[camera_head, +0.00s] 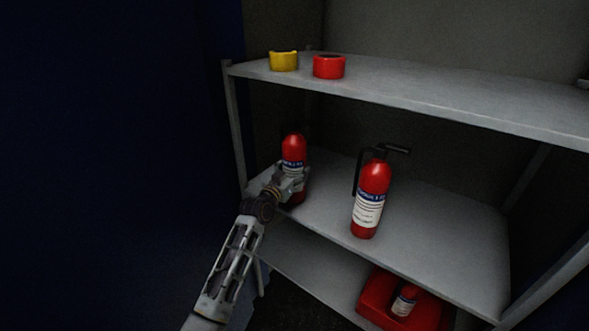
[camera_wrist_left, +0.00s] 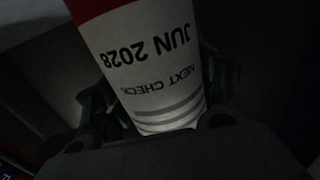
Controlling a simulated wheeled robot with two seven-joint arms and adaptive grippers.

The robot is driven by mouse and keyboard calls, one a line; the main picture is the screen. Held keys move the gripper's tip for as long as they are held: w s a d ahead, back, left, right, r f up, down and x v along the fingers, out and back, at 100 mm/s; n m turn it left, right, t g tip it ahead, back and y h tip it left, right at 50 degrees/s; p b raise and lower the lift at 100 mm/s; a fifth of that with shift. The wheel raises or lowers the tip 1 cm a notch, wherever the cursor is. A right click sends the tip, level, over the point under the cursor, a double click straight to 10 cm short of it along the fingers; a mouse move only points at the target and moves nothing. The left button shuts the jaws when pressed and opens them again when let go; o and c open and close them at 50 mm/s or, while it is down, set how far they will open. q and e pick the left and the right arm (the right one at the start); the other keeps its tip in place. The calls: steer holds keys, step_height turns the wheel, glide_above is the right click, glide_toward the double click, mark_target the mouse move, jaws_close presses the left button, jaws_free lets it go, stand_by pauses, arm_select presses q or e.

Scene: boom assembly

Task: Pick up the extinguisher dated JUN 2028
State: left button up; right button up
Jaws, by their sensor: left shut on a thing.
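A red extinguisher (camera_head: 293,148) stands on the middle shelf at the left, seen in the head view. My left gripper (camera_head: 296,180) is shut around its body. In the left wrist view, the held extinguisher's white label (camera_wrist_left: 150,60) reads "JUN 2028" and "NEXT CHECK", upside down. The gripper's fingers (camera_wrist_left: 160,105) show dimly on both sides of the label. The arm partly hides the lower body, and I cannot tell whether its base touches the shelf. My right gripper is not in view.
A second red extinguisher (camera_head: 372,190) with a black handle stands to the right on the same shelf (camera_head: 450,228). Yellow (camera_head: 284,61) and red (camera_head: 329,67) rings sit on the top shelf.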

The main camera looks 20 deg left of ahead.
mark_target(294, 160)
arm_select(q)
steer(key=c, duration=0.7)
steer(key=shift+r, duration=0.4)
jaws_close()
steer(key=shift+w+f, duration=0.1)
steer(key=shift+r, duration=1.8)
steer(key=s+a, duration=0.1)
steer(key=s, duration=0.7)
steer(key=s+a, duration=0.2)
steer(key=s, duration=0.7)
steer(key=shift+s+a, duration=0.25)
steer(key=shift+s, duration=0.05)
